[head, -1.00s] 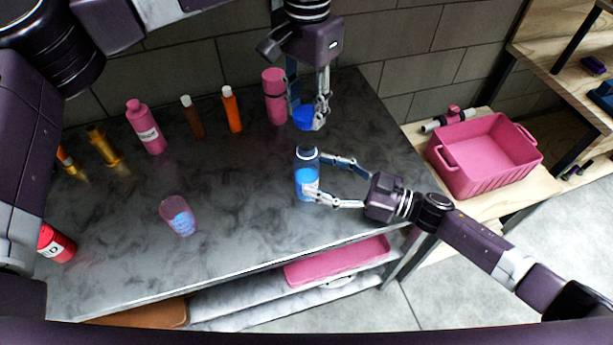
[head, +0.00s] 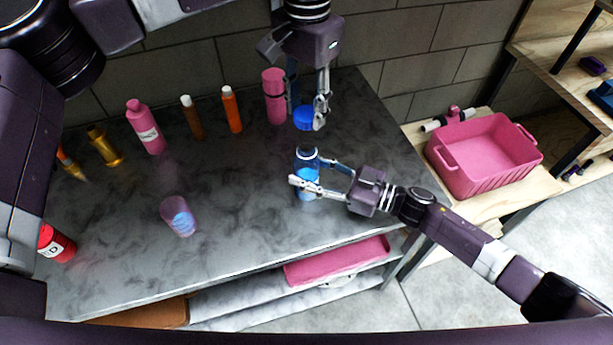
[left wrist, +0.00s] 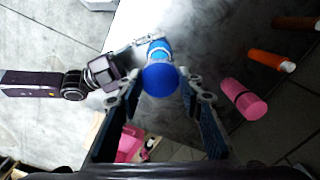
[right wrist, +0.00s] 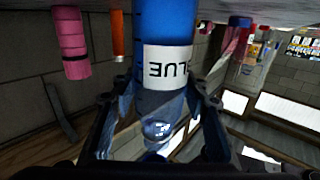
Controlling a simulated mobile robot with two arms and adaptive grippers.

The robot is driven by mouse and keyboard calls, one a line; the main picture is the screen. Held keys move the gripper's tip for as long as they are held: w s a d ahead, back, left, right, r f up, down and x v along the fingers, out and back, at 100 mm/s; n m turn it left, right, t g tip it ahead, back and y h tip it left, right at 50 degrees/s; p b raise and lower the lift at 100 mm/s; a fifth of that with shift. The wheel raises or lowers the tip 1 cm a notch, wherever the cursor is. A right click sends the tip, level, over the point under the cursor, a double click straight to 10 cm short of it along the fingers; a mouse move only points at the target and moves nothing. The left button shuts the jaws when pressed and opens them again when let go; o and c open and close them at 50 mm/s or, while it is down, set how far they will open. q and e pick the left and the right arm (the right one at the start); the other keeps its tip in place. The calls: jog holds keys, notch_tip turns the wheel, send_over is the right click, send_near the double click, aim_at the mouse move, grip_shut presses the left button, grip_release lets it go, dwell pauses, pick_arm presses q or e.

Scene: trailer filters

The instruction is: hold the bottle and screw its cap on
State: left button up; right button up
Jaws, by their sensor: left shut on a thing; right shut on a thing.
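The bottle (head: 307,180) stands upright on the dark table, with blue liquid below and a clear upper part. Its label reads BLUE, upside down in the right wrist view (right wrist: 167,65). My right gripper (head: 308,171) is shut on the bottle from the right side, one finger on each side. The blue cap (head: 304,117) is in my left gripper (head: 307,108), which is shut on it and points down. The cap is above the bottle's mouth, with a visible gap. In the left wrist view, the round cap (left wrist: 160,80) hides part of the bottle (left wrist: 158,49).
An orange bottle (head: 232,110), a brown one (head: 193,118) and a labelled pink one (head: 146,127) stand further left. A cup (head: 179,216) stands at front left. A pink bin (head: 485,155) is at right.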

grip_shut()
pick_arm(q)
send_over(306, 144)
jog(key=shift+f, duration=2.5)
jog(key=shift+s+f, duration=0.1)
jog(key=shift+f, duration=0.75)
jog(key=shift+f, duration=0.6)
